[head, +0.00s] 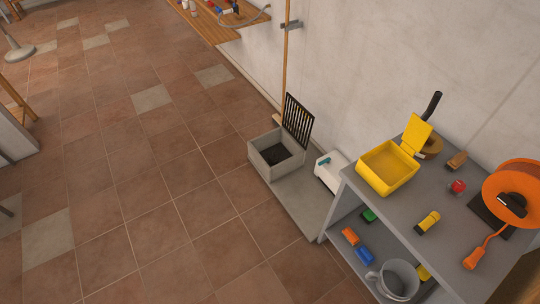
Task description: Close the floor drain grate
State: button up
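The floor drain is a grey square box (269,157) on a low grey slab against the wall. Its black slatted grate (297,119) stands raised, nearly upright, along the box's right-hand back side. The box opening is uncovered and its inside looks dark. Nothing touches the grate on its open side, as far as I can see. My gripper is not in view.
A grey shelf unit (400,205) with a yellow bin (388,167), an orange reel (511,190) and tools stands right of the drain. A white box (329,172) sits between them. A wooden pole (285,70) rises behind the grate.

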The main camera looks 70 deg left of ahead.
aim_at(303, 110)
jog(key=u, duration=2.3)
jog(key=i+j+z, duration=0.25)
jog(key=i+j, duration=0.5)
jog(key=i, duration=0.4)
jog(key=i+j+z, duration=0.25)
jog(key=i+j, duration=0.65)
jog(key=i, duration=0.15)
jog(key=i+j+z, duration=0.25)
jog(key=i+j, duration=0.7)
jog(key=j, duration=0.2)
